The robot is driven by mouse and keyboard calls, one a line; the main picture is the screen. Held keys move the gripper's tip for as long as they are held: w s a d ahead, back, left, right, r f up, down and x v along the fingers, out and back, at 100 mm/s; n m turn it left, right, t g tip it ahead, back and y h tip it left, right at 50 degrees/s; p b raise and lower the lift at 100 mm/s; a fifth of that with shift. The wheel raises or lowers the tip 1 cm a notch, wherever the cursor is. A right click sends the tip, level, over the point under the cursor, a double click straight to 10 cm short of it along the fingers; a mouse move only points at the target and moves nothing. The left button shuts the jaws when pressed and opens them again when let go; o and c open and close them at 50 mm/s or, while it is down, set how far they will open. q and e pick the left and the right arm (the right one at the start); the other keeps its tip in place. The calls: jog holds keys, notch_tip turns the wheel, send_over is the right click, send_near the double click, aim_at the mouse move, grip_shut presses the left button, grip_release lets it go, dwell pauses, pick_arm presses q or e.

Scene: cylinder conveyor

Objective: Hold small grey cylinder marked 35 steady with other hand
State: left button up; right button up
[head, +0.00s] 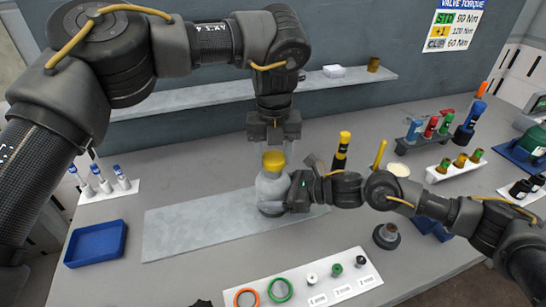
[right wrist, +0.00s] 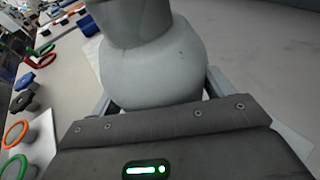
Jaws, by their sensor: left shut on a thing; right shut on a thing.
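The small grey cylinder (head: 268,188) stands upright on the pale mat (head: 185,232), with a yellow cap (head: 274,160) at its top. I cannot read a 35 on it. My left gripper (head: 273,148) comes straight down from above and is shut on the yellow cap. My right gripper (head: 286,190) reaches in from the right and is shut on the cylinder's body. In the right wrist view, the grey body (right wrist: 150,75) fills the space between the right gripper's fingers (right wrist: 160,95). The cylinder's lower right side is partly hidden by the right gripper.
A blue tray (head: 95,244) lies at the left. A white board (head: 300,295) with rings and small parts lies at the front. A black-and-yellow tool (head: 342,150) stands just behind the right arm. A dark round fitting (head: 386,236) stands right of the mat. The mat's left part is clear.

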aim_at(274, 157)
pick_arm(q)
jog(key=shift+r, duration=0.3)
jog(key=shift+r, duration=1.95)
pick_arm(e)
jog(key=o, duration=1.8)
pick_arm(q)
jog(key=shift+f, duration=0.1)
pick_arm(e)
jog(key=shift+o, duration=0.2)
pick_arm(q)
jog(key=shift+f, duration=0.15)
pick_arm(e)
jog(key=shift+d, duration=0.35)
pick_arm(q)
notch_tip(274, 157, down, 4)
jog(key=b, duration=0.4)
pick_arm(e)
jog(key=v, duration=1)
jog(key=shift+s+d, duration=0.1)
jog(key=shift+d, duration=0.05)
jog(key=shift+s+d+r, duration=0.15)
jog(key=shift+d+r, duration=0.15)
jog(key=shift+d, duration=0.1)
